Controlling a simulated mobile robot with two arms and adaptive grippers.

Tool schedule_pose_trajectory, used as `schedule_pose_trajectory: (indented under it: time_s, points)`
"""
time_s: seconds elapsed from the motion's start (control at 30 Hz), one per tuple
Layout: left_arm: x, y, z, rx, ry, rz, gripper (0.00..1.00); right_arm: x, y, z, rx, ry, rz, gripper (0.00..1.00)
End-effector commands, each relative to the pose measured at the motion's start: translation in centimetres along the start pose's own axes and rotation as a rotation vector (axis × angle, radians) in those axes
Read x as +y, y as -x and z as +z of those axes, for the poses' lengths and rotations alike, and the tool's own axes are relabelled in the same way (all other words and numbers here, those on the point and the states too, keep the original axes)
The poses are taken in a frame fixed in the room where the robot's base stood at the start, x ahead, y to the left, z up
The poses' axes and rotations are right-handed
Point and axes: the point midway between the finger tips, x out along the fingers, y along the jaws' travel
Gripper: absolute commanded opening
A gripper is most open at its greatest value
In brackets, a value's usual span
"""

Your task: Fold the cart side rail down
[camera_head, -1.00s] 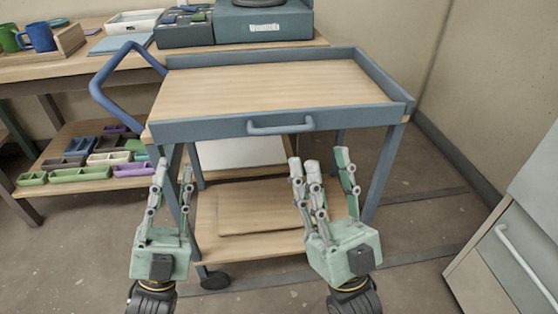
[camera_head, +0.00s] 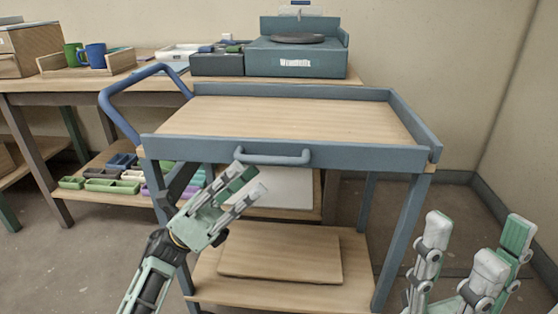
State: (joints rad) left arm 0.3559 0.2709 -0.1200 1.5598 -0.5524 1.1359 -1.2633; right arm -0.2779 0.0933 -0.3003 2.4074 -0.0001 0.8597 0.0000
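The cart side rail (camera_head: 372,157) is the blue-grey front board of the cart's top. It stands upright along the near edge of the wooden cart top (camera_head: 300,117). A blue-grey bar handle (camera_head: 272,160) sticks out from it. My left gripper (camera_head: 248,180) is in front of and just below the handle's left part, fingers extended towards it, open and empty; whether a fingertip touches the handle I cannot tell. My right gripper (camera_head: 478,238) is open and empty at the lower right, to the right of the cart and apart from it.
A blue push handle (camera_head: 113,113) rises at the cart's left end. A lower shelf (camera_head: 215,283) holds a wooden board (camera_head: 280,252). Behind stands a workbench (camera_head: 85,82) with mugs and a teal wheel unit (camera_head: 300,62). Floor is free to the cart's right.

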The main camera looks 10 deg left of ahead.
Motion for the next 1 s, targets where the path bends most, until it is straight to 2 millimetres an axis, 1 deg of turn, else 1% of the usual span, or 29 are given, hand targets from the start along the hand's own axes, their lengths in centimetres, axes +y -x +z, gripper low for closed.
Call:
schedule_pose_trajectory:
  time_s: [0.03, 0.2, 0.3, 0.4, 0.53, 0.73, 0.93, 1.0]
  points:
    - [-0.1, -0.9, 0.0, -0.001, -0.001, -0.005, 0.20, 0.0, 0.0, 0.0, 0.003, 0.000, -0.001, 0.40]
    - [-0.1, -3.6, 0.0, -0.002, 0.001, -0.004, 0.20, 0.0, -0.1, 0.1, 0.008, 0.001, -0.004, 0.40]
    - [-0.1, -4.9, -0.1, -0.002, 0.002, -0.003, 0.20, 0.0, -0.1, 0.1, 0.012, 0.002, -0.006, 0.40]
    - [-0.1, -5.7, 0.0, -0.002, 0.004, -0.002, 0.20, 0.0, -0.2, 0.1, 0.015, 0.002, -0.007, 0.40]
    - [-0.1, -6.0, 0.0, -0.003, 0.005, 0.000, 0.20, 0.0, -0.2, 0.1, 0.016, 0.002, -0.008, 0.40]
    - [-0.1, -6.0, 0.0, -0.003, 0.005, 0.000, 0.19, 0.0, -0.3, 0.1, 0.016, 0.002, -0.008, 0.40]
    - [-0.1, -6.0, 0.0, -0.003, 0.005, 0.000, 0.02, 0.0, -0.3, 0.1, 0.016, 0.002, -0.008, 0.40]
    - [-0.1, -6.0, 0.0, -0.003, 0.005, 0.000, 0.00, 0.0, -0.3, 0.1, 0.016, 0.002, -0.008, 0.40]
